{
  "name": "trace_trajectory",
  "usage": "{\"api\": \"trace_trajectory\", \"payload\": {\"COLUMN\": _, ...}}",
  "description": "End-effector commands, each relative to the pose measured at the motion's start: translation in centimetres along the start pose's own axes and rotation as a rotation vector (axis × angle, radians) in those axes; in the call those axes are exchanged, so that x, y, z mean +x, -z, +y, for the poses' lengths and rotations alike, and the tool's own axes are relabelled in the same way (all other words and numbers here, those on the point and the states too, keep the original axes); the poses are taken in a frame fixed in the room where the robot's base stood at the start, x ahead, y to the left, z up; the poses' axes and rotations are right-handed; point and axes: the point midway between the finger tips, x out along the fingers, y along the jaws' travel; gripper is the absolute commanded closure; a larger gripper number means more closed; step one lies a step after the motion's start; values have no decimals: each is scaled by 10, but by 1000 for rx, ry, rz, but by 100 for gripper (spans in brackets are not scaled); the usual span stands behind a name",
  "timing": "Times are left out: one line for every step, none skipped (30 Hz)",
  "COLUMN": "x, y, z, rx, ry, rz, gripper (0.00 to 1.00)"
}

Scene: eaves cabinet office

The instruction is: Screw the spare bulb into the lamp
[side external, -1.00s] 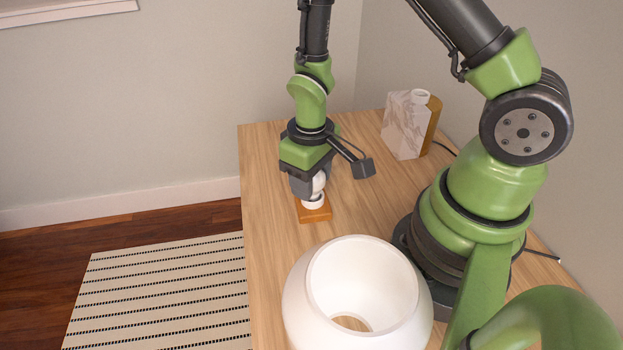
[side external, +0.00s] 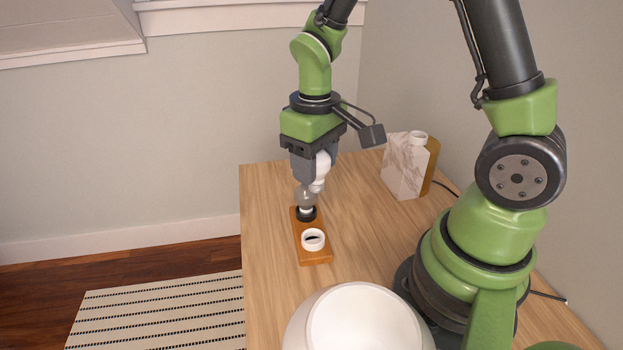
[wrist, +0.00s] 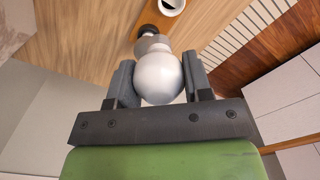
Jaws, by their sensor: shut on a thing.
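My gripper (wrist: 158,85) is shut on a round white bulb (wrist: 160,78), which also shows in the side view (side external: 321,165). The bulb is held base down, above the table. Below it is a small wooden base (side external: 316,257) with a black socket (side external: 306,214) and a white ring-shaped cup (side external: 313,240).
A large white round open-topped shade or bowl (side external: 362,325) stands at the table's front. A marbled, wood-sided vase (side external: 405,168) stands at the back right, with a dark cable near it. The wooden table (side external: 265,195) is clear left of the base. A striped rug (side external: 160,310) lies on the floor.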

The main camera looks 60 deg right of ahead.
Motion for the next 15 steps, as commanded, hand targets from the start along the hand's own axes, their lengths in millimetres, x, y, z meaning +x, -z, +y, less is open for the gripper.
{"api": "trace_trajectory", "payload": {"x": -3, "y": 5, "z": 13, "rx": 28, "ry": 0, "rz": 4, "gripper": 69}}
{"api": "trace_trajectory", "payload": {"x": -5, "y": 7, "z": 20, "rx": 42, "ry": 0, "rz": 3, "gripper": 69}}
{"api": "trace_trajectory", "payload": {"x": -8, "y": 9, "z": 32, "rx": 62, "ry": -1, "rz": 2, "gripper": 69}}
{"api": "trace_trajectory", "payload": {"x": -10, "y": 11, "z": 42, "rx": 76, "ry": -2, "rz": 3, "gripper": 69}}
{"api": "trace_trajectory", "payload": {"x": -13, "y": 12, "z": 52, "rx": 92, "ry": -2, "rz": 3, "gripper": 69}}
{"api": "trace_trajectory", "payload": {"x": -16, "y": 14, "z": 65, "rx": 113, "ry": -1, "rz": 2, "gripper": 69}}
{"api": "trace_trajectory", "payload": {"x": -19, "y": 14, "z": 75, "rx": 129, "ry": -2, "rz": 1, "gripper": 69}}
{"api": "trace_trajectory", "payload": {"x": -21, "y": 14, "z": 85, "rx": 144, "ry": -2, "rz": 1, "gripper": 69}}
{"api": "trace_trajectory", "payload": {"x": -25, "y": 13, "z": 98, "rx": 164, "ry": -2, "rz": 1, "gripper": 69}}
{"api": "trace_trajectory", "payload": {"x": -28, "y": 12, "z": 108, "rx": 180, "ry": -2, "rz": 0, "gripper": 69}}
{"api": "trace_trajectory", "payload": {"x": -30, "y": 10, "z": 119, "rx": 196, "ry": -2, "rz": 0, "gripper": 69}}
{"api": "trace_trajectory", "payload": {"x": -34, "y": 8, "z": 132, "rx": 217, "ry": -2, "rz": -1, "gripper": 69}}
{"api": "trace_trajectory", "payload": {"x": -37, "y": 5, "z": 142, "rx": 232, "ry": -2, "rz": -1, "gripper": 69}}
{"api": "trace_trajectory", "payload": {"x": -40, "y": 2, "z": 152, "rx": 247, "ry": -1, "rz": -1, "gripper": 69}}
{"api": "trace_trajectory", "payload": {"x": -44, "y": -2, "z": 166, "rx": 269, "ry": -1, "rz": 0, "gripper": 69}}
